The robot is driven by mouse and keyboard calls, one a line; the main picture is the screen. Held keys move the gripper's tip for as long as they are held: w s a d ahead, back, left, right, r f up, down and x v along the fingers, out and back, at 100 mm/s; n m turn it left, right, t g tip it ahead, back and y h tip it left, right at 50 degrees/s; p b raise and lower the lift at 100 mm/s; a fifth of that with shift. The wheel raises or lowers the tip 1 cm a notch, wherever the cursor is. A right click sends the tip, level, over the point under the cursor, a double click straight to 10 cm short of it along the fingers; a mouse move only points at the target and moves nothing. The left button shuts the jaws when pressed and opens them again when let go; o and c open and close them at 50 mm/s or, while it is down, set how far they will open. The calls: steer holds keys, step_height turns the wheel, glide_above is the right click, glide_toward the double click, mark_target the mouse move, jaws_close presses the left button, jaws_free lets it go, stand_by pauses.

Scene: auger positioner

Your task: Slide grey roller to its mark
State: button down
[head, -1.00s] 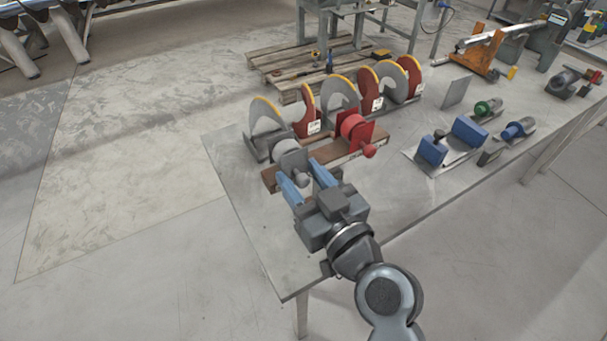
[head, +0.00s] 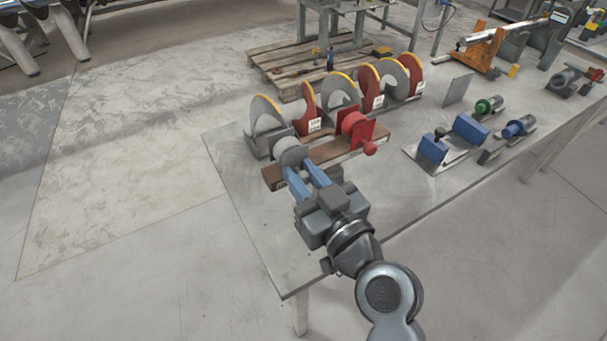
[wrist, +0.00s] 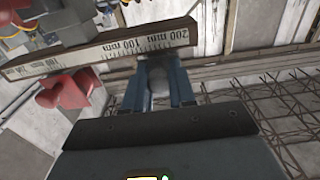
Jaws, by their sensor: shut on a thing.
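The grey roller (head: 289,152) sits at the left end of a brown rail (head: 330,152), in front of the auger's first grey flight. My gripper (head: 303,172) is shut on its grey knob, which shows between the blue fingers in the wrist view (wrist: 160,90). The fingers mostly hide the knob in the head view. A printed millimetre scale (wrist: 140,45) runs along the rail, with 100 and 200 readable in the wrist view. I cannot make out a distinct mark for the grey roller. A red roller (head: 354,124) with a red knob (head: 369,149) sits farther right on the rail.
The auger (head: 341,95), with grey and red yellow-edged flights, stands behind the rail. Blue blocks on a plate (head: 448,143) and green and blue cylinders stand to the right. The table's front left (head: 262,225) is bare. A wooden pallet (head: 290,62) lies behind the table.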

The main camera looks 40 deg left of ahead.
steer(key=w+b, duration=0.1)
steer(key=w+d+b, duration=0.1)
steer(key=w+b, duration=0.1)
steer(key=shift+w+d+f, duration=0.1)
steer(key=shift+w+d, duration=0.05)
steer(key=shift+d, duration=0.1)
steer(key=c, duration=1)
jaws_free()
steer(key=shift+b+v, duration=1)
steer(key=shift+v, duration=2.9)
